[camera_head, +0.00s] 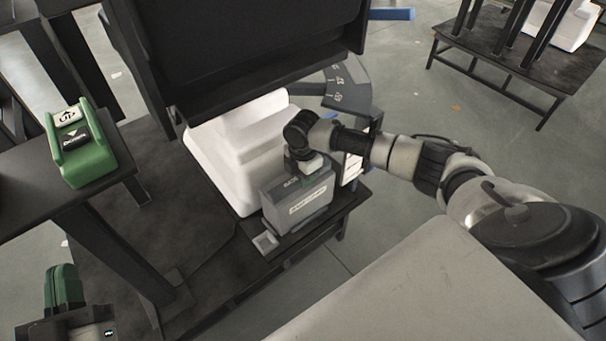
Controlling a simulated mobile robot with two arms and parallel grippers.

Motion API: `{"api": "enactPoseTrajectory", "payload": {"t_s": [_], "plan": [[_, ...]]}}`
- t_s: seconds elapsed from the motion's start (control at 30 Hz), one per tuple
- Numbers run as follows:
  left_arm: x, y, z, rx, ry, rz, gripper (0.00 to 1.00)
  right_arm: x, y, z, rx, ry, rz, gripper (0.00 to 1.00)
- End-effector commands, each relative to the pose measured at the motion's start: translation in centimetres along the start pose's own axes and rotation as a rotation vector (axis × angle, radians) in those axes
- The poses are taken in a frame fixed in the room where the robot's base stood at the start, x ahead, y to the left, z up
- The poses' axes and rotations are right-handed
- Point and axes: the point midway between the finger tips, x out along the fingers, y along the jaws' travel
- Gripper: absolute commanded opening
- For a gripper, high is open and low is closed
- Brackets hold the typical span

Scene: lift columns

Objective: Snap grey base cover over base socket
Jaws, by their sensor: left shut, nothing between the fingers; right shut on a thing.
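The grey base cover (298,203), a boxy piece with a pale label on its front, stands upright at the foot of a white lift column (240,140). My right gripper (304,165) comes down on it from above and is shut on its top edge. The base socket is hidden, apparently behind the cover. I cannot tell whether the cover is seated or touching the column. My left gripper (64,288) is at the bottom left corner, shut and empty, far from the cover.
The column stands on a dark table (190,265), with a small grey square piece (265,242) near its front edge. A large black panel (250,50) overhangs the column. A green device (80,145) sits on a dark stand at left. Another dark table (500,70) is at top right.

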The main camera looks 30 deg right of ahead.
Motion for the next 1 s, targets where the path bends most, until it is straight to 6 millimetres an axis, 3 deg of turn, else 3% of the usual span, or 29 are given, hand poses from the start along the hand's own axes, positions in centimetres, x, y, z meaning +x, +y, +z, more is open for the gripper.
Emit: {"api": "enactPoseTrajectory", "payload": {"t_s": [1.0], "plan": [[-0.2, -0.21, 0.88, 0.003, -0.071, -0.005, 0.0, 0.08, -0.01, -0.04, -0.001, 0.0, 0.0, 0.0]]}}
